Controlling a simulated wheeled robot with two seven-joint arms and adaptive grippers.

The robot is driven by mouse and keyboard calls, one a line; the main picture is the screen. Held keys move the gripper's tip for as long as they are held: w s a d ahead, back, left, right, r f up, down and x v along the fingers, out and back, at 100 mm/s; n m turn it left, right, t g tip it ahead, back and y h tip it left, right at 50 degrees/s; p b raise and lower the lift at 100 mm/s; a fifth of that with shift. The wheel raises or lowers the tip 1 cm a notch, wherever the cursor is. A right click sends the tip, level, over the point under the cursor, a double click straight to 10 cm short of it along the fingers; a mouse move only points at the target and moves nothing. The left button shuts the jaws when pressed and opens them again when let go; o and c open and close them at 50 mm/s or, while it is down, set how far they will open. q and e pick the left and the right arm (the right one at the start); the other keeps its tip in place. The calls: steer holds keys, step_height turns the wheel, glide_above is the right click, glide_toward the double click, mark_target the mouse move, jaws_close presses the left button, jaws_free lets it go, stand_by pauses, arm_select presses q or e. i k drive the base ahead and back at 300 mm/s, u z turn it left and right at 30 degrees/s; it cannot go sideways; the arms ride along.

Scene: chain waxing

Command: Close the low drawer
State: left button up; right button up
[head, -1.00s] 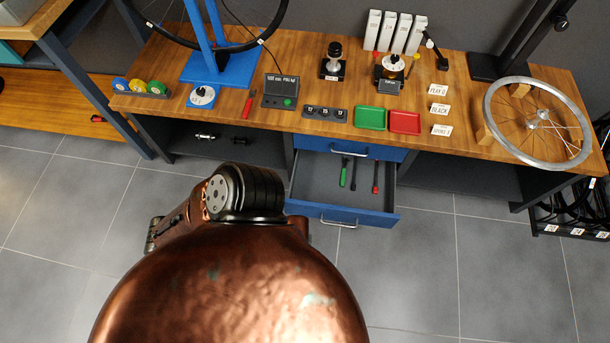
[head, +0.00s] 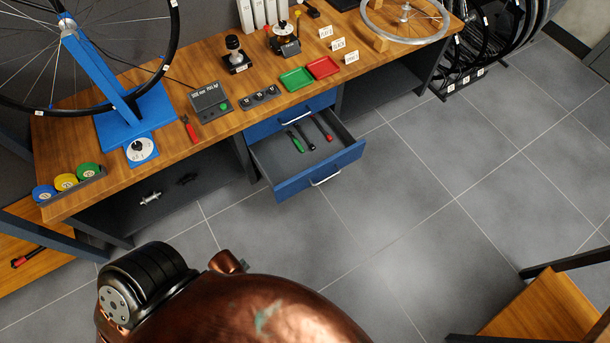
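The low drawer (head: 326,174) is pulled out from under the workbench, with its blue front and silver handle facing me. Inside its grey tray lie a green-handled tool (head: 296,143), a dark tool (head: 305,137) and a red-tipped tool (head: 326,133). The blue upper drawer (head: 291,116) above it is shut. A copper part of my own body fills the bottom of the head view, apart from the drawer. Neither gripper shows in the head view.
The wooden workbench (head: 176,86) carries a blue wheel stand (head: 112,99), a green tray (head: 296,79), a red tray (head: 323,67) and small devices. Tiled floor (head: 420,220) in front of the drawer is clear. Wooden furniture (head: 540,308) stands at the lower right.

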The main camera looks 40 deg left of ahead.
mark_target(287, 172)
steer(key=u, duration=0.5)
steer(key=k, duration=0.8)
steer(key=u, duration=0.7)
steer(key=i, duration=1)
